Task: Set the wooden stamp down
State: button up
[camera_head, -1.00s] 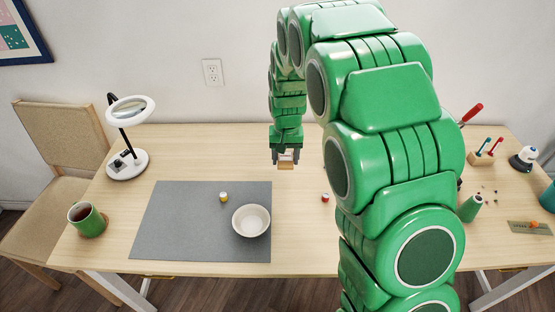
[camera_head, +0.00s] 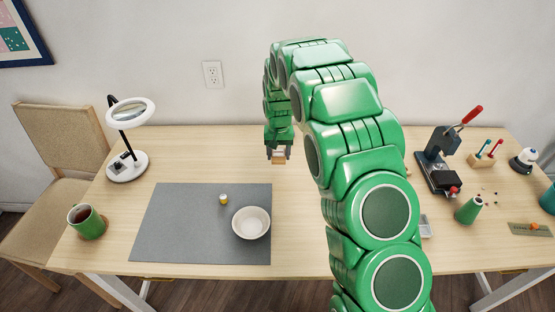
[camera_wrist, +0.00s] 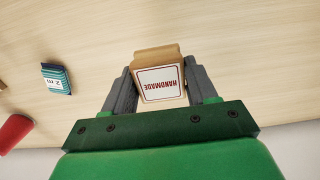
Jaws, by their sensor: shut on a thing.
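The wooden stamp (camera_wrist: 158,76) is a light wooden block with a white label reading "HANDMADE". My gripper (camera_wrist: 160,88) is shut on it, with one grey finger on each side in the wrist view. In the head view my gripper (camera_head: 278,156) points down over the back middle of the table, beyond the grey mat's right back corner. The stamp (camera_head: 279,160) shows small between the fingertips there. I cannot tell whether its underside touches the table.
The grey mat (camera_head: 175,225) holds a white bowl (camera_head: 251,223) and a small yellow-and-white spool (camera_head: 223,199). A lamp (camera_head: 127,165) and a mug (camera_head: 86,222) stand left. A black press (camera_head: 437,165) and a green cone (camera_head: 468,210) stand right.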

aim_at(278, 159)
jog(key=shift+w+a+f, duration=0.1)
jog(key=shift+w+f, duration=0.5)
jog(key=shift+w, duration=0.05)
jog(key=shift+w+f, duration=0.3)
jog(key=shift+f, duration=1.6)
jog(key=shift+f, duration=0.1)
jog(key=o, duration=1.1)
jog(key=shift+c, duration=0.2)
